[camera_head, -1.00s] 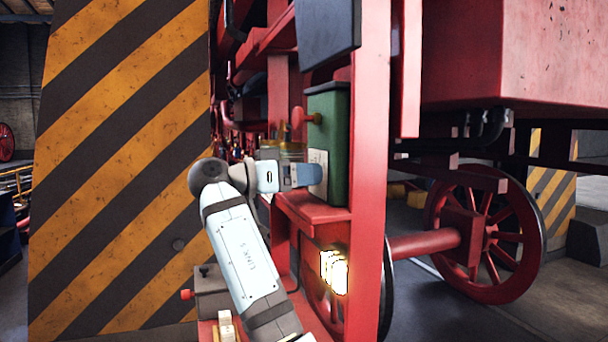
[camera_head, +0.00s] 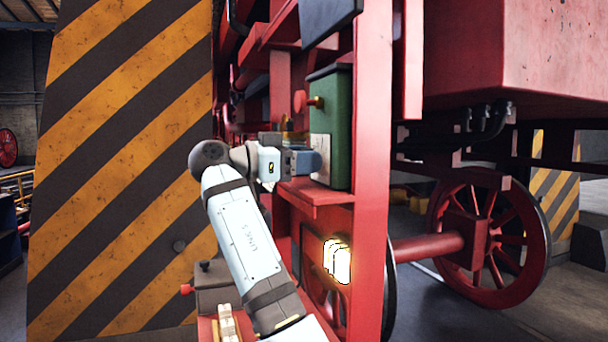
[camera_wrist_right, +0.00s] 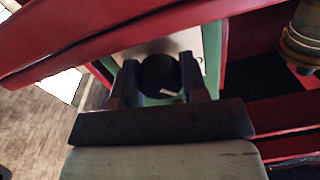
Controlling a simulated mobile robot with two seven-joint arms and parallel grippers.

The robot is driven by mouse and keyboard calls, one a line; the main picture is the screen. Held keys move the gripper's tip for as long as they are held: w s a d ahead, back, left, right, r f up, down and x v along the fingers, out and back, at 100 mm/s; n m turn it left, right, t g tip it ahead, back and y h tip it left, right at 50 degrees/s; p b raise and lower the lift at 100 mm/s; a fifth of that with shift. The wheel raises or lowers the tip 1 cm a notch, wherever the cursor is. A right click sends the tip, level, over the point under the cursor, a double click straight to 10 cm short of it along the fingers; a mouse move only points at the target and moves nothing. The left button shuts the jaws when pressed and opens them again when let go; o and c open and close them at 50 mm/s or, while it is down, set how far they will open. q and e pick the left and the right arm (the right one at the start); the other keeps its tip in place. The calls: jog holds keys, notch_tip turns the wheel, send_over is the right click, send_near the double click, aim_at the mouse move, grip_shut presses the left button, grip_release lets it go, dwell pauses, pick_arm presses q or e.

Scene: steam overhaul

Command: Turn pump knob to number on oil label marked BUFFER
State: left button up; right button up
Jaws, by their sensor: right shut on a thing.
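The pump is a tall green box (camera_head: 338,118) with a dark top, standing on a red ledge of the locomotive in the head view. Its black round knob (camera_wrist_right: 160,74) with a white pointer mark shows in the right wrist view, in front of a pale plate (camera_wrist_right: 190,45). My right gripper (camera_wrist_right: 160,82) is shut on the knob, one finger on each side. In the head view the right gripper (camera_head: 308,163) is against the box's lower left face and hides the knob. Numbers on the plate are not readable. No label reading BUFFER can be made out. My left gripper is not in view.
A red handle (camera_head: 301,102) sticks out above the gripper. A brass fitting (camera_wrist_right: 303,40) is beside the pump. A red upright beam (camera_head: 371,150) stands right of the box. A bright lamp-like block (camera_head: 338,261) is below the ledge. A striped pillar (camera_head: 125,170) is at left.

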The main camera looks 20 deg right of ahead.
jog(key=shift+f+m+b, duration=0.15)
jog(key=shift+m+b, duration=0.55)
jog(key=shift+m, duration=0.2)
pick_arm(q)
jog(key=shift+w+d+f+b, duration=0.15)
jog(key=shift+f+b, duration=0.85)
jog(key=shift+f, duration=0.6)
pick_arm(e)
jog(key=shift+m, duration=1.3)
jog(key=shift+r, duration=0.2)
jog(key=o, duration=0.9)
